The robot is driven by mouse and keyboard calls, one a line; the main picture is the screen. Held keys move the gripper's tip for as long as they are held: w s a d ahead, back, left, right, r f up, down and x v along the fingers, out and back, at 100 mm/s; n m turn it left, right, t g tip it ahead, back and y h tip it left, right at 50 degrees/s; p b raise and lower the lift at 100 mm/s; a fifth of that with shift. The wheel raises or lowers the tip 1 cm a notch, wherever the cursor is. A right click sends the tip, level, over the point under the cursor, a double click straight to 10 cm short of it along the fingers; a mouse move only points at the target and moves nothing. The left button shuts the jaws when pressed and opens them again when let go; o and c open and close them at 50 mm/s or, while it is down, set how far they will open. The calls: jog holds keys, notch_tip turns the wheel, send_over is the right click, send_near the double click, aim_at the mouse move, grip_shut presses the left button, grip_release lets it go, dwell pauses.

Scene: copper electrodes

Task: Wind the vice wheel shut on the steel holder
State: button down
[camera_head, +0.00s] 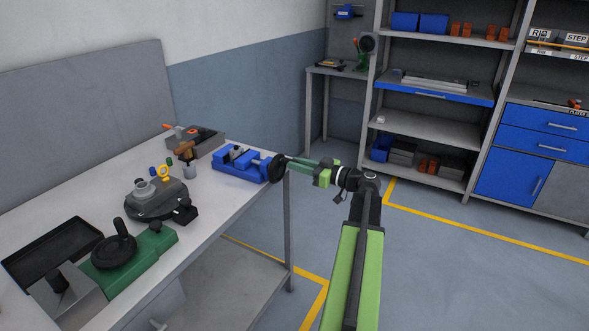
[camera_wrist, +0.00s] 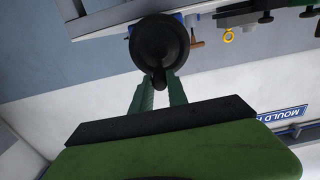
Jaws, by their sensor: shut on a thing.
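The blue vice (camera_head: 240,163) sits at the right end of the workbench. A small grey steel piece, which looks like the steel holder (camera_head: 236,151), stands between its jaws; I cannot tell whether the jaws touch it. The black vice wheel (camera_head: 277,168) is on the vice's right end, past the bench edge, and fills the upper middle of the wrist view (camera_wrist: 160,48). My gripper (camera_head: 287,162) reaches it from the right. In the wrist view my two green fingers (camera_wrist: 159,86) are shut on the wheel's handle at its lower rim.
The white workbench (camera_head: 95,180) also carries a green machine with a black handwheel (camera_head: 130,255), a black tray (camera_head: 50,250), a dark grey device (camera_head: 155,198) and a toolbox (camera_head: 195,142). Shelves (camera_head: 430,125) stand behind. The floor right of the bench is clear.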

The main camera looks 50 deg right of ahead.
jog(key=shift+w+d+f+b, duration=0.2)
jog(key=shift+d+f+b, duration=0.15)
jog(key=shift+d, duration=0.3)
jog(key=c, duration=1.3)
grip_release()
jog(key=shift+a+r, duration=0.1)
jog(key=shift+r, duration=0.05)
jog(key=shift+s, duration=0.1)
jog(key=shift+v, duration=3)
jog(key=v, duration=1.7)
jog(key=shift+s, duration=0.25)
